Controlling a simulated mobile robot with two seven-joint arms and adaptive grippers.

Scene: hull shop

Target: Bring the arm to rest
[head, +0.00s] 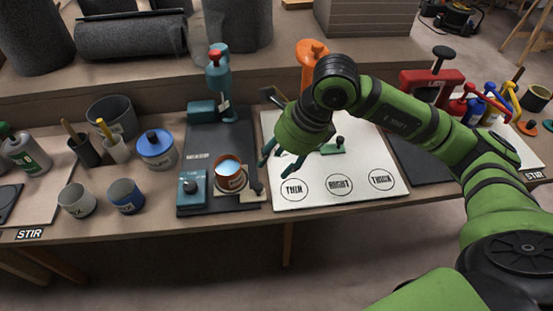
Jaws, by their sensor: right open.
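My right arm comes in from the lower right, its green links bent over the bench. My right gripper (277,158) is open and empty, its teal fingers pointing down and left above the left edge of the white board (290,195). The board carries the printed circles THIN, RIGHT and THICK along its front. A small green piece with a black knob (333,148) is on the board, right of the gripper and apart from it as far as I can see. The wrist hides part of the board behind. My left gripper is not in view.
A copper-coloured cup with pale blue liquid (231,177) stands left of the gripper, near a teal block with a knob (192,188). A teal device (218,80) and an orange one (308,60) stand behind. Cups and cans crowd the left; the floor in front is clear.

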